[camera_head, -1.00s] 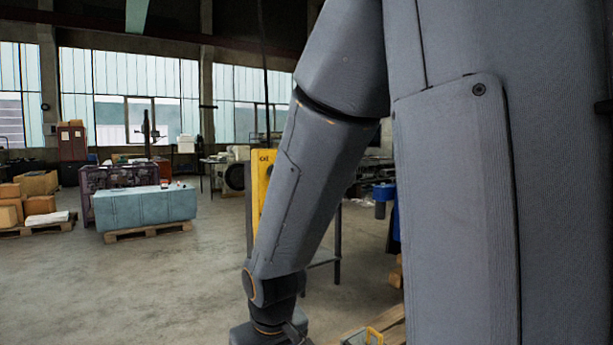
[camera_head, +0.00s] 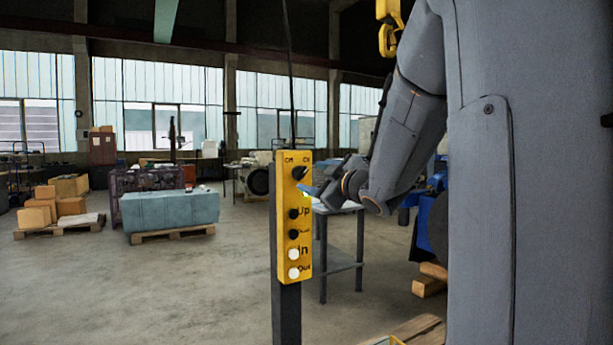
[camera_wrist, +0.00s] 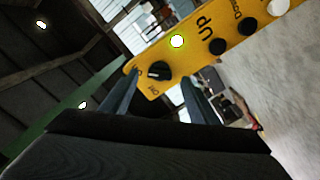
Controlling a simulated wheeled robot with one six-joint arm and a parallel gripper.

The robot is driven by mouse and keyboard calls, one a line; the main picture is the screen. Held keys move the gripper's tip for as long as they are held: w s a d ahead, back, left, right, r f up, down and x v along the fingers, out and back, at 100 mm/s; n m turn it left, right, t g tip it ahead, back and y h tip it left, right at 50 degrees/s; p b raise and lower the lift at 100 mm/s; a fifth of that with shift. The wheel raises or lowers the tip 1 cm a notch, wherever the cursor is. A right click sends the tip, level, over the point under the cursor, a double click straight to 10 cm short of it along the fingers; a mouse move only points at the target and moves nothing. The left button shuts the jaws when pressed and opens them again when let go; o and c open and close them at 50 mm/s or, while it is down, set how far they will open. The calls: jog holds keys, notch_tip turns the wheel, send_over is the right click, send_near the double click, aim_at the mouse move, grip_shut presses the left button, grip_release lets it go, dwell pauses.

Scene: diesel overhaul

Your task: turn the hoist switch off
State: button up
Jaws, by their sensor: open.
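The yellow hoist control box (camera_head: 292,215) stands on a dark post, with a cable running up from its top. Its black rotary switch (camera_head: 298,173) sits near the top under two small labels. My gripper (camera_head: 308,190) is to the right of the box's upper part, pointing at it. In the wrist view the switch (camera_wrist: 159,71) lies ahead, between and beyond the two fingers of my open gripper (camera_wrist: 156,98). The gap between the fingers is empty. The switch knob looks turned toward one side; which label it points at is hard to tell.
Below the switch are black Up and Down buttons (camera_head: 294,214) and white In and Out buttons (camera_head: 294,254). A metal table (camera_head: 342,266) stands behind the box. A yellow hook (camera_head: 388,28) hangs above. Floor to the left is open.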

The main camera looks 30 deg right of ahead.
aim_at(304, 175)
jog(key=shift+w+p, duration=0.45)
jog(key=shift+w, duration=2)
jog(key=c, duration=1.1)
jog(key=shift+o, duration=0.3)
